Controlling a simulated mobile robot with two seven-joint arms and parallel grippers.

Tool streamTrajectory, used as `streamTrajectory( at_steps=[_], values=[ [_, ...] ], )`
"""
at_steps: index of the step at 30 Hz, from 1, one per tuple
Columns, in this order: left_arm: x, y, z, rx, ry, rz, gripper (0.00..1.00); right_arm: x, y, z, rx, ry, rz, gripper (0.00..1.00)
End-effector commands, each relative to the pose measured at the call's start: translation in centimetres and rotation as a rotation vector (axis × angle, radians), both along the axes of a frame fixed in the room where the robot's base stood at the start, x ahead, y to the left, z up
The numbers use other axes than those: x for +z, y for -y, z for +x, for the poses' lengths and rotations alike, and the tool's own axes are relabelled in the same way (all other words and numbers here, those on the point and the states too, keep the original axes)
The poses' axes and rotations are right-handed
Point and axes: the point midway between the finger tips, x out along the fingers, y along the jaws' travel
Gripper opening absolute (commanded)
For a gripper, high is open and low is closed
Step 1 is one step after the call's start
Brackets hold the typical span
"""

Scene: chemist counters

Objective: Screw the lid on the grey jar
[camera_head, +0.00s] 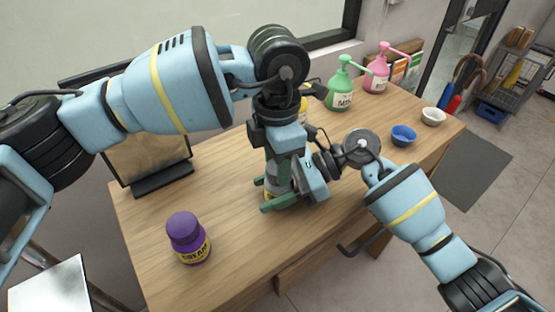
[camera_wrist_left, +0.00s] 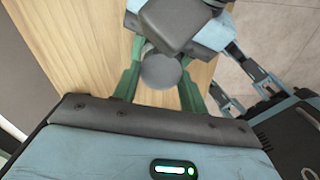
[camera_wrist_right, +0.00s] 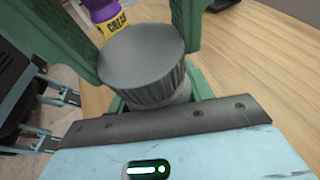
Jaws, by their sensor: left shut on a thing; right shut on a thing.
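The grey jar (camera_head: 269,193) stands upright on the wooden counter, mostly hidden behind my grippers; a bit of yellow label shows. My right gripper (camera_head: 268,196) reaches in low from the right and is shut around the jar. My left gripper (camera_head: 282,168) points straight down from above, its green fingers shut on the sides of the grey lid. The round lid (camera_wrist_right: 142,55) fills the right wrist view, directly above the jar body (camera_wrist_right: 172,98). The lid's top also shows in the left wrist view (camera_wrist_left: 160,70). I cannot tell whether the thread is engaged.
A purple cream jar (camera_head: 188,238) stands at the front left. Green (camera_head: 341,88) and pink (camera_head: 377,70) pump bottles stand at the back. A blue bowl (camera_head: 403,135) and white bowl (camera_head: 433,116) sit at right. The front-left counter is largely clear.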

Motion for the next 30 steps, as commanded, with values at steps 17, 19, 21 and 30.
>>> streamTrajectory(
  at_steps=[17, 19, 21, 30],
  values=[
    [0.00, 0.04, 0.36, -0.771, 0.002, -0.001, 0.22, -0.06, 0.01, -0.01, 0.000, -0.001, -0.001, 0.00],
    [0.00, 0.04, 0.36, -0.797, 0.002, -0.001, 0.22, -0.06, 0.01, -0.01, 0.000, -0.001, -0.001, 0.00],
    [0.00, 0.05, 0.37, -0.806, 0.002, -0.001, 0.22, -0.06, 0.01, -0.02, 0.000, -0.001, -0.001, 0.00],
    [0.01, 0.05, 0.37, -0.804, 0.002, -0.001, 0.51, -0.08, 0.00, -0.02, 0.000, -0.001, -0.001, 0.00]
  ],
)
